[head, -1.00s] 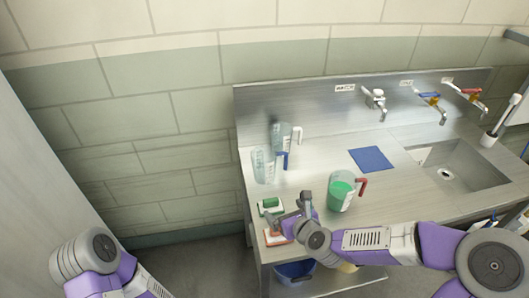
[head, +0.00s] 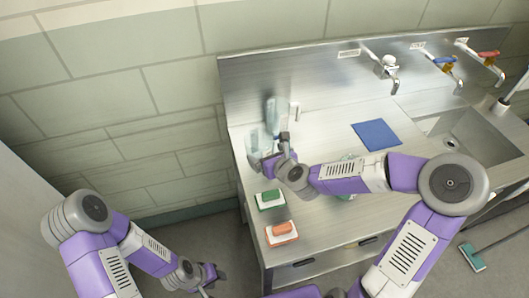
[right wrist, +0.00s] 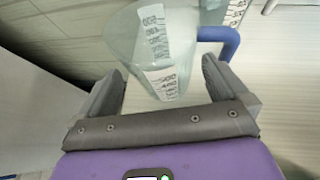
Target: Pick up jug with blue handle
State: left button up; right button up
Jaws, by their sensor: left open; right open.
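The clear jug with blue handle (head: 253,143) stands at the left end of the steel counter, partly hidden by my right gripper (head: 277,146) in the head view. In the right wrist view the jug (right wrist: 160,45) lies between the two open fingers of my right gripper (right wrist: 163,72), with its blue handle (right wrist: 222,38) to the right, above the right finger. I cannot tell whether the fingers touch the jug. My left gripper (head: 207,277) is open and empty, low in front of the counter, far from the jug.
A clear jug with white handle (head: 270,110) stands close behind. A jug with green liquid (head: 345,194) is mostly hidden by my right arm. A blue cloth (head: 376,135) lies by the sink.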

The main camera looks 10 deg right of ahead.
jog(key=shift+x, duration=1.5)
jog(key=shift+c, duration=0.5)
jog(key=c, duration=0.7)
